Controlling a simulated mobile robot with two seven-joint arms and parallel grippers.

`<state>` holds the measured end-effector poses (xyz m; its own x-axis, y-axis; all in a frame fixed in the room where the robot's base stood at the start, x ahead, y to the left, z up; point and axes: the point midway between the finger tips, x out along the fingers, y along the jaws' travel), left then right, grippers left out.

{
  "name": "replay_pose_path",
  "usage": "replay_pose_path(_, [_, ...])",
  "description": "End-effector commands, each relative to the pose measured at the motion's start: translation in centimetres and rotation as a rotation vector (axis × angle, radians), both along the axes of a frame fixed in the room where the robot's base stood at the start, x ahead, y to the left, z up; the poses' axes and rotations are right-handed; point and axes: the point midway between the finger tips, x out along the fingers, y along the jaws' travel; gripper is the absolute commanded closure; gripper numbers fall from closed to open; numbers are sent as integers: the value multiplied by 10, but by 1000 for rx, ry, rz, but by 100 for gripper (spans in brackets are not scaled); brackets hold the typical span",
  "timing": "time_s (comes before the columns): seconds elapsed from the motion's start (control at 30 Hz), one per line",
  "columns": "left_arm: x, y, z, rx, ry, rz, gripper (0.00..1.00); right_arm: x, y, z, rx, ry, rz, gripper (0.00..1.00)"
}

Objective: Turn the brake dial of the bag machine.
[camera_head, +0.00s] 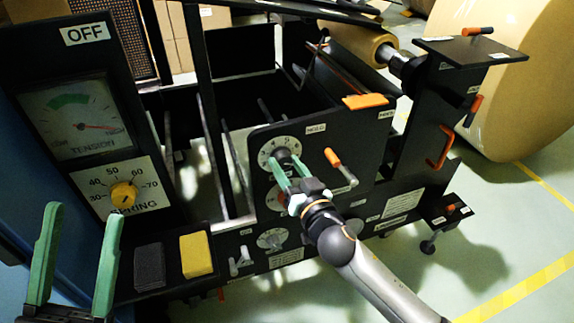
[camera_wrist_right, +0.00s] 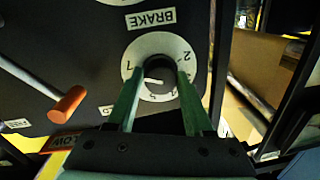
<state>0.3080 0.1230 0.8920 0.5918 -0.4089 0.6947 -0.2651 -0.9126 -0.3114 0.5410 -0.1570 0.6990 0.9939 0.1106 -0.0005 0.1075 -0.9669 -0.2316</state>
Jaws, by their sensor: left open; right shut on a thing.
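The brake dial (camera_wrist_right: 146,50) has a white numbered face and a dark knob, under a BRAKE label (camera_wrist_right: 151,18) in the right wrist view. In the head view the gripped dial (camera_head: 268,149) is on the black front panel. My right gripper (camera_wrist_right: 158,80) is shut on the dark knob, one green finger on each side. It also shows in the head view (camera_head: 285,166). The fingers hide part of the dial face. My left gripper (camera_head: 81,216) is open and empty at the lower left, in front of the tension panel.
An orange-tipped crank (camera_head: 333,158) sits close to the right of the gripped dial. The tension gauge (camera_head: 75,118) needle points right, into the red. A yellow setting knob (camera_head: 124,194) is below it. Grey (camera_head: 149,266) and yellow (camera_head: 196,254) blocks lie near my left gripper.

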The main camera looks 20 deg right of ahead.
Motion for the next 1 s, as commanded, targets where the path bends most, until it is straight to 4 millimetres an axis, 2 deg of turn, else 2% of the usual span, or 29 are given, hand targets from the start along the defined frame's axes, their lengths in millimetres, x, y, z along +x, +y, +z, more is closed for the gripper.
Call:
replay_pose_path(0.03, [0, 0, 0, 0, 0, 0, 43, 0, 0, 0, 0, 0, 0, 75])
replay_pose_path(0.27, [0, 0, 0, 0, -1, 0, 43, 0, 0, 0, 0, 0, 1, 100])
replay_pose_path(0.67, [0, 0, 8, 5, -6, 3, 43, 0, 0, 1, -63, -1, -1, 100])
replay_pose_path(1.0, [-1, 2, 33, 31, -29, 31, 43, 0, 0, 4, -315, -7, 0, 100])
